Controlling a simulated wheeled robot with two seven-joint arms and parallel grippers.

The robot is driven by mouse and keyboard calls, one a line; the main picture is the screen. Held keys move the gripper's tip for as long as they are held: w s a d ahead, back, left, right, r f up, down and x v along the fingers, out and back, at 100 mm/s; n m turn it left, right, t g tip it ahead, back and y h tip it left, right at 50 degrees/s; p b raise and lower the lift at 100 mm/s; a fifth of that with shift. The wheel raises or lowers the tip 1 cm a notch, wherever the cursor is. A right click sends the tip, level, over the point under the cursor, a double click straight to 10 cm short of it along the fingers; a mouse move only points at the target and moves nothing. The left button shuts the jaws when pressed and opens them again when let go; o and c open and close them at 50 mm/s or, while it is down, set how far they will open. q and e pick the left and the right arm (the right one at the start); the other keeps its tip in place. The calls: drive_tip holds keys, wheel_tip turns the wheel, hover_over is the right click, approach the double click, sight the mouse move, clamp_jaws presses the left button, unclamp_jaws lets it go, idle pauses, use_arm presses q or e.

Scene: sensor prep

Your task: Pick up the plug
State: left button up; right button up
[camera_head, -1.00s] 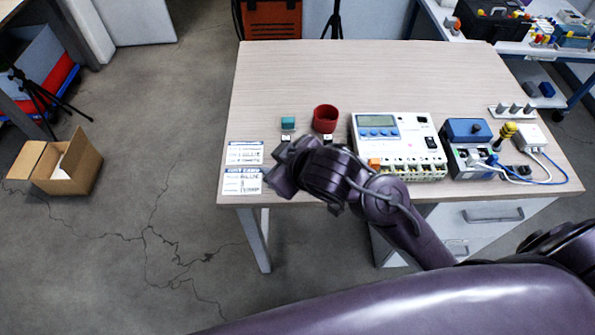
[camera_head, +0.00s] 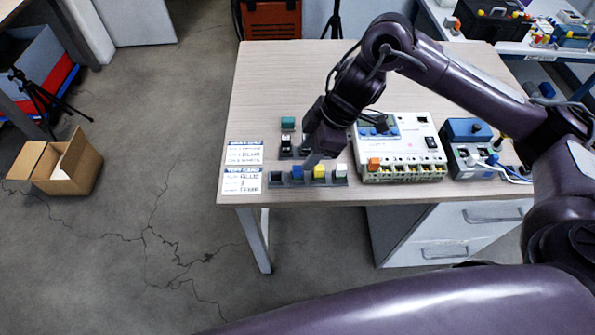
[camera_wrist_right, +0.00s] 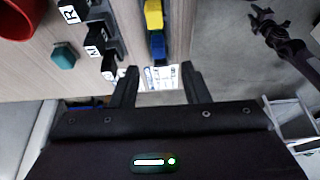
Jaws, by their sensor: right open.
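No single thing is clearly marked as the plug. Small blue (camera_head: 297,172), yellow (camera_head: 320,171) and white (camera_head: 341,170) blocks, which may be plugs, stand in a dark rack near the table's front edge; the rack's leftmost slot looks empty. My right gripper (camera_head: 310,158) is above and just behind the rack. In the right wrist view its fingers (camera_wrist_right: 158,72) are open with nothing between them. The blue block (camera_wrist_right: 157,45) and yellow block (camera_wrist_right: 153,15) lie beyond the fingertips there. My left gripper is not in view.
Black labelled pieces (camera_wrist_right: 95,38), a teal block (camera_head: 288,123) and a red cup (camera_wrist_right: 18,14) are beside the rack. Two printed cards (camera_head: 243,180) lie left. A white meter box (camera_head: 400,165) and a blue-topped unit (camera_head: 467,130) stand right. The table's back is clear.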

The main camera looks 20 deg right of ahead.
sight(299, 168)
drive_tip(key=x, duration=0.6)
drive_tip(key=shift+f, duration=0.45)
clamp_jaws()
